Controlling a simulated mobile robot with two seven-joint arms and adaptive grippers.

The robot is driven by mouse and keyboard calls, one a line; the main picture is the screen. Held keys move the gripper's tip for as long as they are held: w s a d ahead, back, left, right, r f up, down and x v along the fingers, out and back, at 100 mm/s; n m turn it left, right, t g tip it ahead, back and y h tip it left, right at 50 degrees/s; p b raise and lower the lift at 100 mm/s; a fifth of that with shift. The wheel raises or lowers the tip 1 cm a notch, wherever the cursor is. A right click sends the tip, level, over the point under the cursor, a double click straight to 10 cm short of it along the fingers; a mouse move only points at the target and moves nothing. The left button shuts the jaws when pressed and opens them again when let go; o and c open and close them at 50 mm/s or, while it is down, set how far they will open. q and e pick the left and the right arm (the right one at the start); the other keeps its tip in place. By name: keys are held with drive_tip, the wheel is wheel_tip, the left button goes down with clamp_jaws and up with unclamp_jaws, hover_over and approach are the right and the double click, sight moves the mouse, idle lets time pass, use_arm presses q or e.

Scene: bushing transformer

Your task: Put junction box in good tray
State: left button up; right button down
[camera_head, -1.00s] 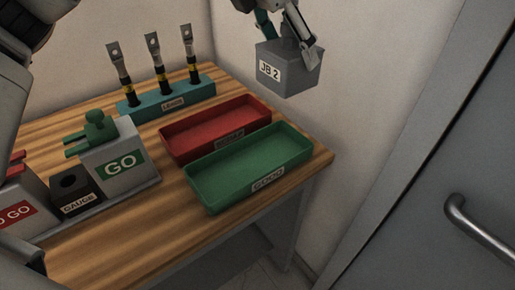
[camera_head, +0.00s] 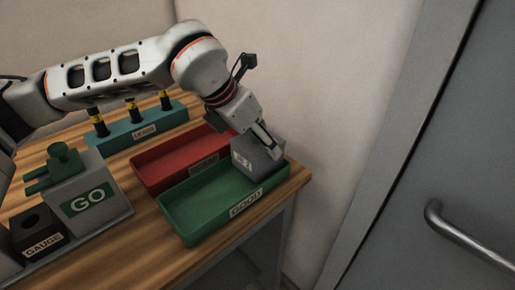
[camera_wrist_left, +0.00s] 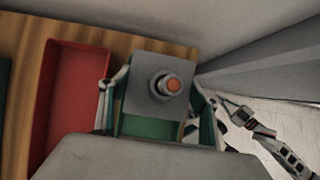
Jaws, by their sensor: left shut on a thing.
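The junction box (camera_head: 256,158), a grey box with a partly hidden "JB 2" label, is at the far right end of the green tray marked GOOD (camera_head: 196,218). My left gripper (camera_head: 270,146) is shut on it from above. In the left wrist view the junction box (camera_wrist_left: 143,98) shows its grey top with a round orange-centred stud, between the fingers of my left gripper (camera_wrist_left: 158,108). Green of the tray shows beneath it. I cannot tell whether the box touches the tray floor. My right gripper is not in view.
A red tray (camera_head: 150,178) lies directly behind the green one. A teal leads rack (camera_head: 112,143), a GO block (camera_head: 100,205) and a black gauge block (camera_head: 38,238) stand further left. A wall is close behind; the table's right edge is near the box.

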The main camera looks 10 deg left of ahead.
use_arm(q)
drive_tip(key=shift+f, duration=1.3)
drive_tip(key=shift+f, duration=0.1)
drive_tip(key=o, duration=1.3)
drive_tip(key=shift+s+a+r, duration=0.1)
drive_tip(key=shift+a+r, duration=0.05)
drive_tip(key=shift+r, duration=0.4)
drive_tip(key=v, duration=1.1)
drive_tip(key=shift+p, duration=0.3)
